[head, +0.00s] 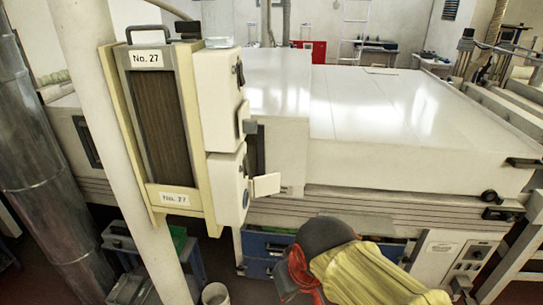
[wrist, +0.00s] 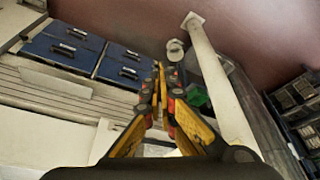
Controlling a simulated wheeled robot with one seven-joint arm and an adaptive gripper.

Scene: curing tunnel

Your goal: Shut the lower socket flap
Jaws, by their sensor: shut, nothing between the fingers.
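The lower socket flap (head: 266,185) is a small pale plate. In the head view it stands out to the right from the lower white socket box (head: 230,188), so it is open. The box is on the right side of the cream-framed unit marked No. 27 (head: 162,125). The upper socket box (head: 218,98) sits directly above, with a small grey tab at its right edge. My gripper (wrist: 158,72) shows in the wrist view, its yellow and black fingers together and empty. I cannot make out the flap in the wrist view. In the head view my arm is below and right of the flap, with no visible contact.
A pale post (head: 90,100) runs down left of the unit, and the long white tunnel housing (head: 400,110) lies behind and right. Blue drawers (wrist: 62,47) fill the wrist view's upper left. A white bucket (head: 215,294) stands on the floor below.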

